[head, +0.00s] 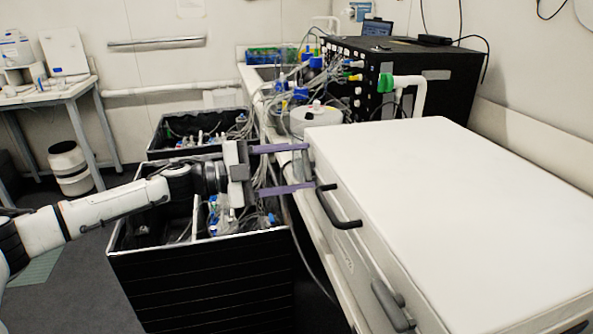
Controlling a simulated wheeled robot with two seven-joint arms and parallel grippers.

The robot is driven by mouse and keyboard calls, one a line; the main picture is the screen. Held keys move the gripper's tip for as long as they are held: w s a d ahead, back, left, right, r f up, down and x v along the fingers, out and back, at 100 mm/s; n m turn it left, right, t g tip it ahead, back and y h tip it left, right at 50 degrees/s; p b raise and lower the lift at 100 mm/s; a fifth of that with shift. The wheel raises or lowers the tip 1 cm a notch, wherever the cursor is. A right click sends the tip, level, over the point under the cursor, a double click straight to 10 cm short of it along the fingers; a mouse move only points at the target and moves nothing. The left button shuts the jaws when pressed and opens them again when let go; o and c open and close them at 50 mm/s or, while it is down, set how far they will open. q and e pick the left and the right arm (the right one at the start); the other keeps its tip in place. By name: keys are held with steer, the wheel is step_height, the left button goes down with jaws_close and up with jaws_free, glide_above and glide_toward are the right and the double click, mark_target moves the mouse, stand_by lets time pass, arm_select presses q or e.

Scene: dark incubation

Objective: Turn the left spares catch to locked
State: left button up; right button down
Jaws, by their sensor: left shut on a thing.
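A large white case (460,190) with a flat lid stands on the bench at the right. Its front side carries a black handle (335,207) and a grey catch (391,305) nearer me. The left spares catch (305,165) is at the far end of that side, a small grey part mostly hidden by my fingers. My left gripper (311,168) comes in from the left with its two purple fingers on either side of this catch, shut on it. Whether the catch stands locked or unlocked cannot be told. My right gripper is not in view.
Two black crates with cables and bottles stand below my left arm, the near one (200,290) and the far one (160,153). A black box (430,75) with many tubes stands behind the case. A white table (60,93) is at the far left.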

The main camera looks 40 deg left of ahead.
arm_select(q)
steer(key=m+b, duration=0.3)
steer(key=m, duration=0.3)
steer(key=shift+m, duration=0.4)
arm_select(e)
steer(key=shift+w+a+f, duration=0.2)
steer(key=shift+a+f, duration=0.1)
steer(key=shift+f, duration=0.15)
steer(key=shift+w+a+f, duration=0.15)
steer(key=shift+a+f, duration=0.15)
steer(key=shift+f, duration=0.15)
arm_select(q)
steer(key=shift+b, duration=0.3)
steer(key=o, duration=1)
steer(key=shift+o, duration=0.2)
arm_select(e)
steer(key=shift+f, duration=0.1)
arm_select(q)
steer(key=shift+s+a, duration=0.1)
